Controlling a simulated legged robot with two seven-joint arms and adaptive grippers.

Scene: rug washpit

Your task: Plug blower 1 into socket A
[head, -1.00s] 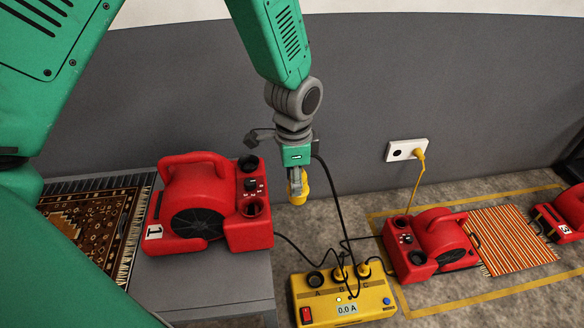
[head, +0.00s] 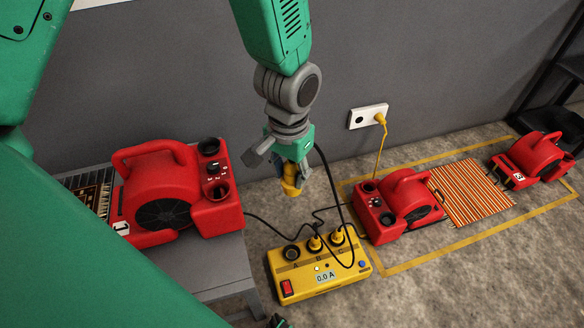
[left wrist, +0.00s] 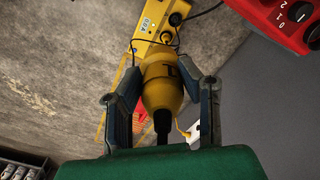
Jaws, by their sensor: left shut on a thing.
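Blower 1 (head: 160,197) is a red machine with a "1" label, on a grey bench at the left of the head view. My left gripper (head: 291,180) is shut on a yellow plug (head: 291,189), held pointing down above and apart from the yellow power box (head: 345,283). In the left wrist view the plug (left wrist: 162,82) sits between both fingers, its black cable end toward me. Socket A (head: 291,254) is an empty dark round hole at the box's left. Sockets B and C hold yellow plugs (head: 314,241) (head: 337,236).
Black cables (head: 262,219) cross the floor behind the box, and one hangs beside my left gripper. A second red blower (head: 402,203) stands right of the box, by a striped rug (head: 470,192). A wall socket (head: 368,116) holds another yellow plug. The box display reads 0.0 A.

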